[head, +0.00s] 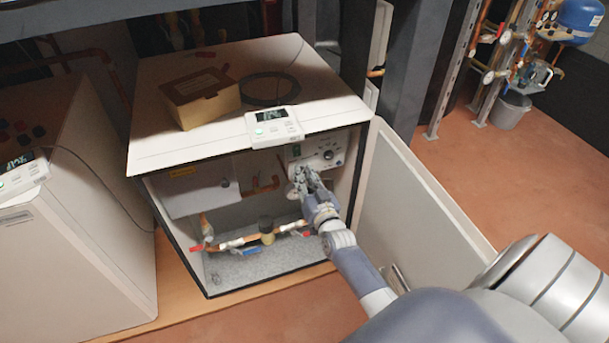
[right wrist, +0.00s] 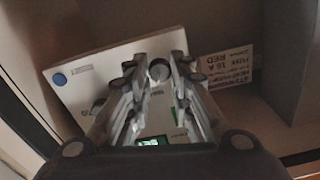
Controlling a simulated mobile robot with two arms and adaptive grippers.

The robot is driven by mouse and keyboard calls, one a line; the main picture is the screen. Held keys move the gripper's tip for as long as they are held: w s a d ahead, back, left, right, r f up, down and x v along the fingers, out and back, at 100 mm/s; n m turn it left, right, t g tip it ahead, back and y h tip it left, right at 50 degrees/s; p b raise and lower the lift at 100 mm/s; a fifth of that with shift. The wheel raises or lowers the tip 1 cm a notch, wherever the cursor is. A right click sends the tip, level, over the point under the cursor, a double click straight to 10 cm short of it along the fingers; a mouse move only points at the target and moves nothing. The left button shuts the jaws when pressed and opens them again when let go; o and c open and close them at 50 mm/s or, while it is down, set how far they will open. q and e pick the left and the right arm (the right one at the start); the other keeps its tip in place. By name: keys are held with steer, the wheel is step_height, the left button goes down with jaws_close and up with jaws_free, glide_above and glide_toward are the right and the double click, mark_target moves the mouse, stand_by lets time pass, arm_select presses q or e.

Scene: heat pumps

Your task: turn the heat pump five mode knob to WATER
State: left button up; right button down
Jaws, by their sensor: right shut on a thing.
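The heat pump (head: 220,130) stands with its front open, and a white control panel (head: 322,150) shows inside at its upper right. My right gripper (head: 303,180) reaches into the cabinet at the lower part of this panel. In the right wrist view its fingers (right wrist: 157,85) are shut on a round grey knob (right wrist: 158,70) on the panel (right wrist: 92,82). The fingers hide part of the panel, and I cannot read the knob's labels or pointer. A blue round part (right wrist: 59,79) and a small lit display (right wrist: 152,141) show on the panel. My left gripper is not in view.
The open door (head: 415,200) stands to the right of my forearm. A cardboard box (head: 200,97), a black cable coil (head: 270,88) and a white controller (head: 274,126) are on the top. Pipes with valves (head: 267,232) run below the gripper. Another unit (head: 70,230) stands left.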

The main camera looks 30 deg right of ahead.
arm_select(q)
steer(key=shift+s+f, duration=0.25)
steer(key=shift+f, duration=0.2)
arm_select(e)
steer(key=shift+r+m, duration=0.15)
steer(key=shift+m, duration=0.65)
steer(key=c, duration=1.4)
jaws_free()
steer(key=v, duration=1.2)
steer(key=shift+d, duration=0.1)
